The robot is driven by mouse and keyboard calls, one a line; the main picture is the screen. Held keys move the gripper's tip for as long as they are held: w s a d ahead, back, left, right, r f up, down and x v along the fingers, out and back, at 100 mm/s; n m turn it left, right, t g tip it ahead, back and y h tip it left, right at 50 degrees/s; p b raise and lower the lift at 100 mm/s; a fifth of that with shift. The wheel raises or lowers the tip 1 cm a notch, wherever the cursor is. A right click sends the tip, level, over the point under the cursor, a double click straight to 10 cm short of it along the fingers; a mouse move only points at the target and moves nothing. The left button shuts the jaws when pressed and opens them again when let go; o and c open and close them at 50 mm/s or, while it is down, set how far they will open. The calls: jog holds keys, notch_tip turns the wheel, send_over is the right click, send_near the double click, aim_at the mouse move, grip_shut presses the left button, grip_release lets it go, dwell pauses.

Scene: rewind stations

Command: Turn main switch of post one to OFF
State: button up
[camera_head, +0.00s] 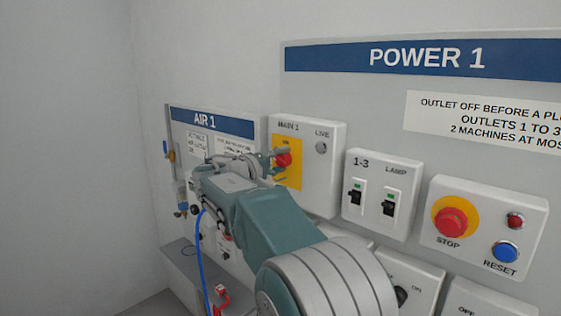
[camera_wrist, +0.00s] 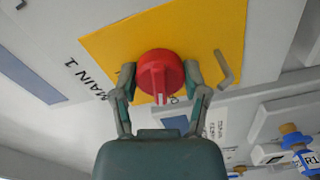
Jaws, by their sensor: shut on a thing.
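The main switch is a red rotary knob (camera_wrist: 160,76) on a yellow plate (camera_wrist: 225,20), beside the label MAIN 1 in the wrist view. In the head view the red knob (camera_head: 283,160) sits on the white MAIN 1 box (camera_head: 318,175), partly behind my gripper. My gripper (camera_wrist: 160,80) has one finger on each side of the knob and is shut on it. The knob's raised grip bar points toward my gripper in the wrist view. The ON and OFF marks are too small or hidden to read. The LIVE lamp (camera_head: 321,147) on the box looks grey.
To the right are the 1-3 switch box (camera_head: 382,215) and the STOP and RESET box (camera_head: 486,228). The AIR 1 board (camera_head: 204,121) with valves and a blue hose (camera_head: 204,260) is at left, partly behind my arm. A grey hook-like piece (camera_wrist: 224,68) is beside the knob.

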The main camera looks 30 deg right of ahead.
jog(key=shift+w+a+f+n, duration=0.1)
jog(key=shift+n, duration=1.5)
jog(key=o, duration=1.1)
jog(key=shift+w+f, duration=0.1)
jog(key=shift+o, duration=0.2)
jog(key=shift+f, duration=0.1)
